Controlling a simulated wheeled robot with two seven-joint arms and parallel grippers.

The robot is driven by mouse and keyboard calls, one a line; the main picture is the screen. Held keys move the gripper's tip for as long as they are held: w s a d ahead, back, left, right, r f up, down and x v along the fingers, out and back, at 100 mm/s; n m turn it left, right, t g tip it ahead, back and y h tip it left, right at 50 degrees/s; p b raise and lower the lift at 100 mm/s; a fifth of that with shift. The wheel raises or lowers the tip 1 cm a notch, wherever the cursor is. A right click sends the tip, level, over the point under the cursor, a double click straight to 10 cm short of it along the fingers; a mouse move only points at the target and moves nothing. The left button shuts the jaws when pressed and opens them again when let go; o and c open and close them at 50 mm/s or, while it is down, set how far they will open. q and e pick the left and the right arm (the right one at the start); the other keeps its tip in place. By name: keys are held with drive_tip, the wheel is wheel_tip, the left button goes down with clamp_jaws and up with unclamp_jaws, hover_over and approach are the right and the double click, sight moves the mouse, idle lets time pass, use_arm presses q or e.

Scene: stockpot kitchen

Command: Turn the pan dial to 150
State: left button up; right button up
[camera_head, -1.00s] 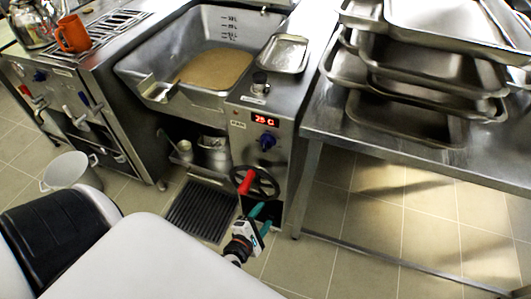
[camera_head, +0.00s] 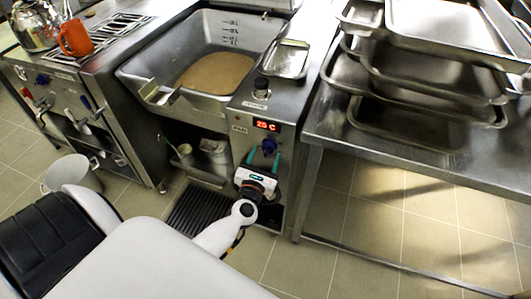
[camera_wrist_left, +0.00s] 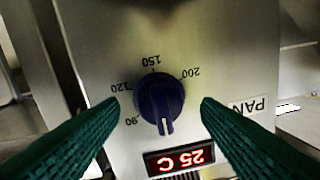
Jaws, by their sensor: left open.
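The blue pan dial (camera_head: 269,146) sits on the front of the steel control panel, below the red display (camera_head: 267,125) reading 25 C. In the left wrist view, which is upside down, the dial (camera_wrist_left: 160,98) has its white pointer mark at the picture's bottom, away from the 150 mark (camera_wrist_left: 151,61). The marks 90, 120, 150 and 200 ring it. My left gripper (camera_head: 262,158) is open in front of the panel, just below the dial in the head view. Its green fingers lie either side of the dial in the wrist view, apart from it. My right gripper is not in view.
The pan basin (camera_head: 190,88) with brown contents is left of the panel. A metal tray (camera_head: 289,58) lies on top. A steel table (camera_head: 400,150) with stacked trays stands at right. A floor grate (camera_head: 190,210) is below. The handwheel is hidden behind my arm.

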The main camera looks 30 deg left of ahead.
use_arm(q)
drive_tip(key=shift+w+a, duration=0.15)
drive_tip(key=shift+w, duration=0.4)
drive_tip(key=c, duration=1)
